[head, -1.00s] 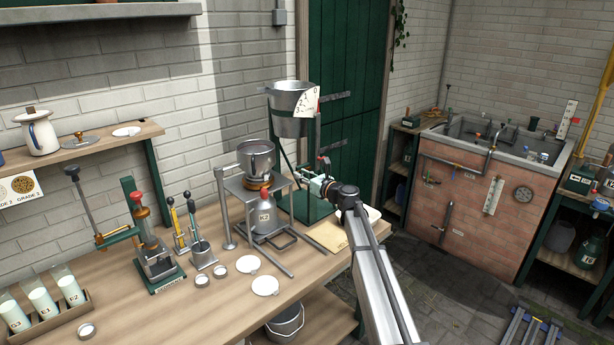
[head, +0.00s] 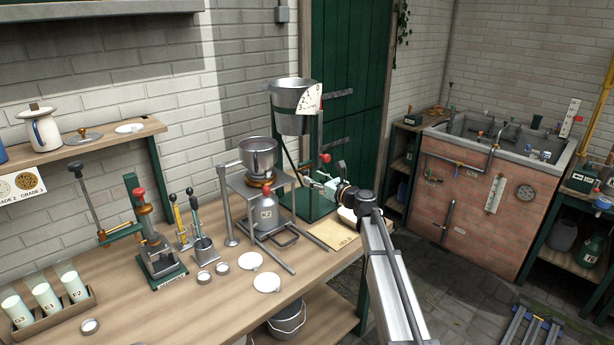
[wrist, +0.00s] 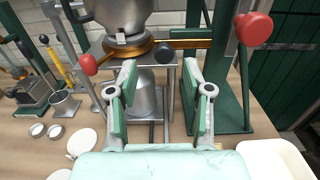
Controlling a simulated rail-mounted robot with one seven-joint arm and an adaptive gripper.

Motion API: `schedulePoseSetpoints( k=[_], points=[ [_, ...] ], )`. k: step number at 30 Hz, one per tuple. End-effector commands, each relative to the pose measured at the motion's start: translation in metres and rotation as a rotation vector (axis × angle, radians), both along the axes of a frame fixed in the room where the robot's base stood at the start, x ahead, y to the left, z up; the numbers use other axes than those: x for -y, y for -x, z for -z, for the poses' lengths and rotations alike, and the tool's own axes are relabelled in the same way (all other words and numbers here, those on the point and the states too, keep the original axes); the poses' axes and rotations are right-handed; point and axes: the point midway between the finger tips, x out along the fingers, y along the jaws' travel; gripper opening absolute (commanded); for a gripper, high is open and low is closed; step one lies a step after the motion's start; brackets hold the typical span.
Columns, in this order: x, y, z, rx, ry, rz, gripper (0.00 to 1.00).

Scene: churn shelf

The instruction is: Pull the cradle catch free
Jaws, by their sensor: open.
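A metal pan (head: 257,158) sits in a copper-coloured ring cradle (wrist: 122,50) on a grey stand. In the wrist view a small red knob (wrist: 88,65) sticks out at the ring's left, and a black knob (wrist: 165,52) sits at its right, by a brass bar (wrist: 200,43). I cannot tell for certain which part is the catch. My gripper (wrist: 157,88) is open and empty, its green-padded fingers apart, facing the stand with the black knob beyond the gap. In the head view my gripper (head: 312,183) is right of the stand, apart from the pan.
A green frame holds a bucket (head: 292,105) behind. A big red ball knob (wrist: 253,28) stands close at the wrist view's upper right. A grey bottle (head: 265,214) sits beneath the pan. A card (head: 335,234) lies below my gripper.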

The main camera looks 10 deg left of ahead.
Motion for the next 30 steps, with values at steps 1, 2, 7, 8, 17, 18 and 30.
schedulePoseSetpoints(
  k=[1,2,7,8,17,18,30],
  points=[
    [0.009,0.01,0.0,0.0,0.0,0.001,0.5],
    [0.013,0.014,0.0,0.0,0.0,0.001,0.5],
    [0.033,0.03,0.0,0.0,0.0,0.0,0.5],
    [0.036,0.032,0.0,0.0,0.0,0.0,0.5],
    [0.046,0.039,0.0,0.0,0.0,-0.002,0.5],
    [0.046,0.039,0.0,0.0,0.0,-0.002,0.5],
    [0.043,0.042,0.003,0.11,0.106,-0.021,0.5]
  ],
)
